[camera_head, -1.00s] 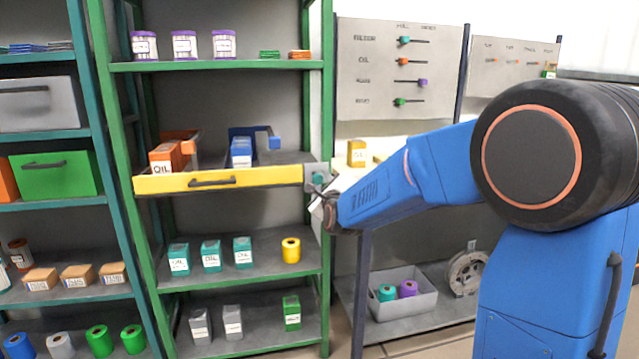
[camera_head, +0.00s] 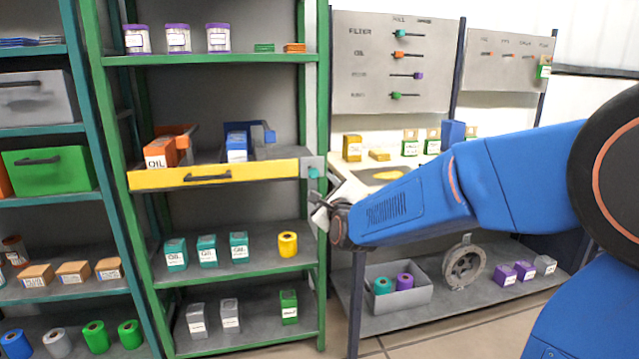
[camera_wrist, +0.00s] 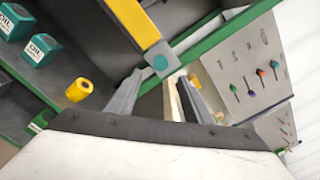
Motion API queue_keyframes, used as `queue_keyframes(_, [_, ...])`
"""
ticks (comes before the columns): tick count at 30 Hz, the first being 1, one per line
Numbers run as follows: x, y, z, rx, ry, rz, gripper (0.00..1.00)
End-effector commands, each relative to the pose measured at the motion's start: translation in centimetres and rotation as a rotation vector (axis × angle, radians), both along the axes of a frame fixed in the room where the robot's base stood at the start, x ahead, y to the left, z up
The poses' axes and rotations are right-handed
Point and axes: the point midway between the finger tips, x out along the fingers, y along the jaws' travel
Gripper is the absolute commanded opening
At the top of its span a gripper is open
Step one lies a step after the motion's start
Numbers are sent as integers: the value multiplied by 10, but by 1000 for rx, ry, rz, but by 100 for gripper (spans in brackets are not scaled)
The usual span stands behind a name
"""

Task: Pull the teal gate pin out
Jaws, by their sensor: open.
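The teal gate pin (camera_head: 314,173) sits in a grey bracket (camera_head: 307,163) at the right end of the yellow gate bar (camera_head: 215,175) on the green shelf. In the wrist view the round teal pin end (camera_wrist: 160,63) faces the camera, with the bracket around it and the yellow bar running up and left. My gripper (camera_head: 322,207) is just below and right of the pin, apart from it in the head view. In the wrist view its two fingers (camera_wrist: 160,82) are spread and empty, with the pin just beyond their tips.
Behind the bar are an orange bin with an OIL box (camera_head: 160,152) and a blue bin (camera_head: 262,133). A green shelf post (camera_head: 324,100) stands beside the bracket. A worktable (camera_head: 345,185) stands to the right, with a grey tray (camera_head: 398,297) below it.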

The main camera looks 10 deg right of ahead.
Motion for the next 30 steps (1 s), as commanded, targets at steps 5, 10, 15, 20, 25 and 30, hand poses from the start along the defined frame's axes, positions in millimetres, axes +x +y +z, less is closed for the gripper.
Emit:
queue_keyframes(5, [-31, 0, 1, 2, -1, 0, 46])
queue_keyframes(10, [-56, 0, 0, 1, -1, 1, 46])
queue_keyframes(15, [-72, 0, 0, 1, 0, 0, 46])
queue_keyframes(20, [-78, 0, 0, 1, 1, -1, 46])
queue_keyframes(25, [-79, 0, 0, 1, 1, -1, 46])
queue_keyframes(30, [-79, 0, 0, -2, 1, 0, 46])
